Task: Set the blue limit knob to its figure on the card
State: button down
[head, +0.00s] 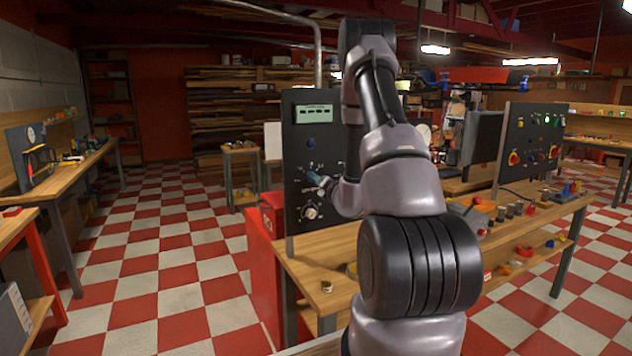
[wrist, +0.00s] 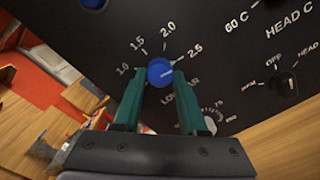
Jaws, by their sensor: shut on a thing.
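The blue limit knob (wrist: 159,71) sits on a dark panel, with printed figures 1.0, 1.5, 2.0 and 2.5 in an arc around its upper side. My gripper (wrist: 158,74) has its two green fingers shut on the knob, one on each side. The knob's pointer cannot be made out clearly. The label below it is partly hidden by the fingers. In the head view my gripper (head: 320,179) reaches the dark upright panel (head: 296,227), and the knob is hidden there. A pale green plate (head: 314,113) with small unreadable text is at the panel's top.
A white dial (wrist: 211,124) is close by the right finger. Another blue part (head: 311,144) is higher on the panel. A wooden bench (head: 325,270) stands below; checkered floor is clear at left.

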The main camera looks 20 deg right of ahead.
jog(key=shift+c, duration=2.2)
grip_release()
jog(key=shift+s, duration=0.1)
jog(key=s, duration=1)
jog(key=shift+s+d, duration=0.15)
jog(key=shift+s, duration=0.2)
